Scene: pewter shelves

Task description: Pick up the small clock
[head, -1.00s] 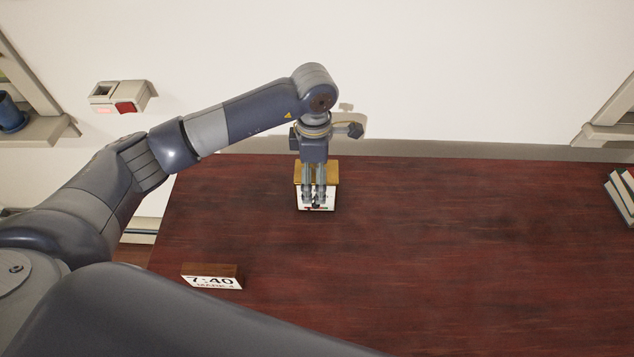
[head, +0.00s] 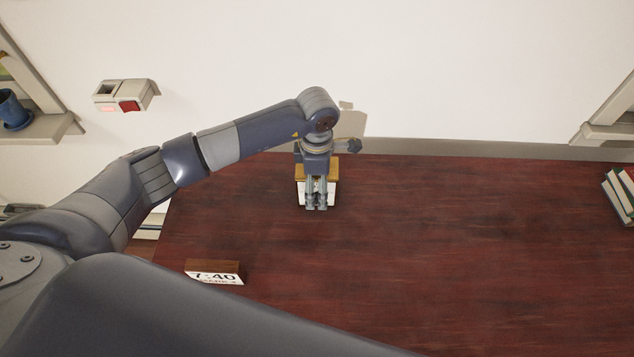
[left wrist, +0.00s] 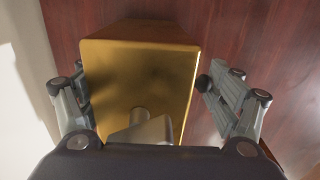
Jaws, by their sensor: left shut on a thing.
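The small clock (head: 332,189), a box with a golden top and a white front, stands upright near the back edge of the table. My left gripper (head: 316,207) reaches down over it and is shut on it, hiding the middle of its front. In the left wrist view the clock's golden top (left wrist: 140,75) fills the space between the gripper's two fingers (left wrist: 145,95), one on each side. I cannot tell whether its base is lifted off the table. My right gripper is not in view.
The dark red wooden table (head: 450,250) is mostly bare. A wooden block clock reading 7:40 (head: 214,275) sits at the front left. Books (head: 618,195) stand at the right edge. The wall (head: 450,70) is close behind the clock. A switch box (head: 127,96) is on the wall.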

